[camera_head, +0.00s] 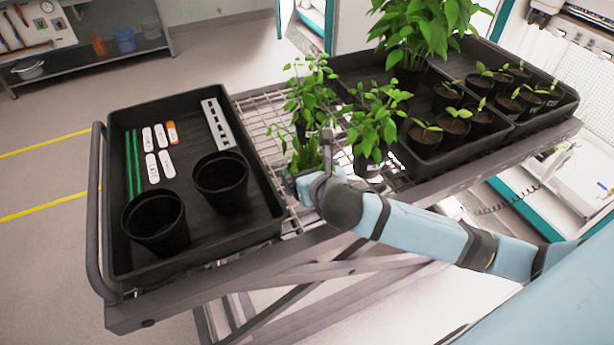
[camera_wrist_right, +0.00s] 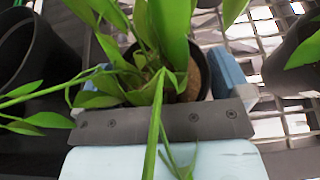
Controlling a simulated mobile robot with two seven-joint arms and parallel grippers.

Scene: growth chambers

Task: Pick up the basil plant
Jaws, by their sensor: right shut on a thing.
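My right gripper (camera_head: 308,178) is low over the wire-mesh part of the cart, shut on the small leafy potted plant I take to be the basil plant (camera_head: 303,155). In the right wrist view its dark pot with brown soil (camera_wrist_right: 203,78) sits between the blue fingers (camera_wrist_right: 230,75), and its green leaves and stems (camera_wrist_right: 170,30) rise in front of the palm. In the head view the wrist and leaves hide most of the pot. I cannot tell whether the pot touches the mesh. My left gripper is not in view.
Other leafy plants stand close by: one behind (camera_head: 310,90), one to the right (camera_head: 374,125). A black tray (camera_head: 190,108) at the left holds two empty pots, labels and green stakes. A seedling tray (camera_head: 425,166) is at the right. Bare mesh (camera_head: 262,122) shows between.

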